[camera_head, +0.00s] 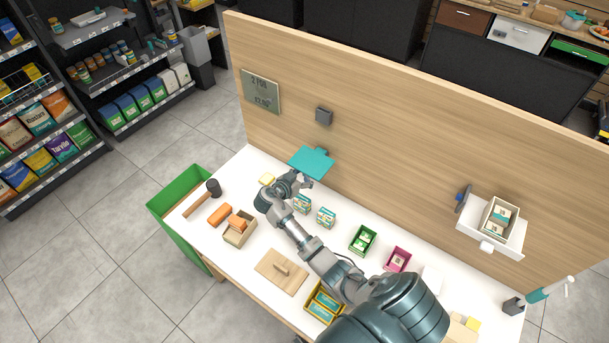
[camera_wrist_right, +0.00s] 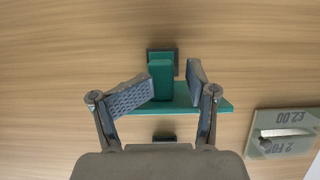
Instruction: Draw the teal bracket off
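The teal bracket (camera_head: 312,163) is at the wooden back panel, a flat plate at the left half of the counter in the head view. In the right wrist view it shows as a teal plate with a raised tab (camera_wrist_right: 161,80) in front of a dark mount (camera_wrist_right: 175,58). My right gripper (camera_head: 304,183) is at the plate's near edge. In the wrist view its open fingers (camera_wrist_right: 172,82) stand either side of the tab. The left finger is close to it, contact unclear; a gap shows on the right. My left gripper is not in view.
A grey block (camera_head: 323,116) sits on the panel (camera_head: 400,140) above the bracket, beside a price sign (camera_head: 261,91). Small cartons (camera_head: 326,217), a wooden box (camera_head: 240,231) and a green box (camera_head: 363,240) stand nearby on the white counter. A tray shelf (camera_head: 485,233) is at right.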

